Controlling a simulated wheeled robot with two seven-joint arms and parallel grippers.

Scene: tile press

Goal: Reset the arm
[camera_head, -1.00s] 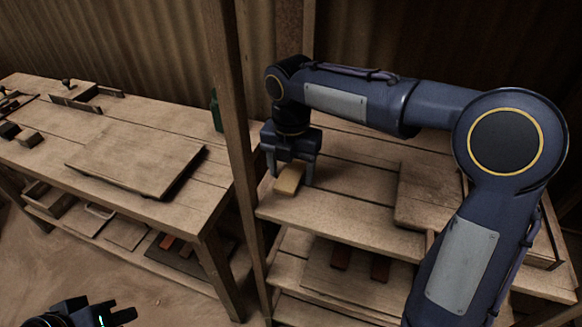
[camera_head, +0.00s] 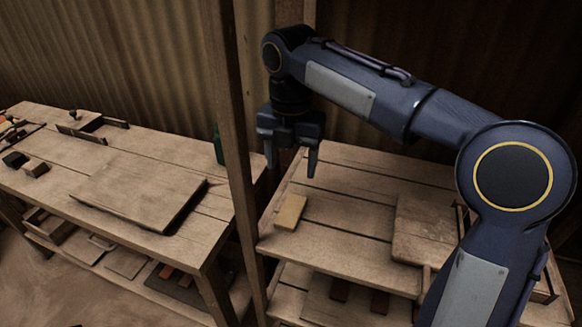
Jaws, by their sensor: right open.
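My right arm reaches in from the right. Its gripper (camera_head: 291,168) points down, open and empty, above the shelf top (camera_head: 345,235). A small yellowish block (camera_head: 291,211) lies flat on that shelf top near its left edge, below the gripper and apart from it.
A wooden post (camera_head: 232,120) stands just left of the gripper. A wooden board (camera_head: 425,230) lies on the shelf to the right. The workbench (camera_head: 60,175) at left carries a thick board (camera_head: 140,190), several tools and small blocks. A green bottle (camera_head: 219,144) stands behind the post.

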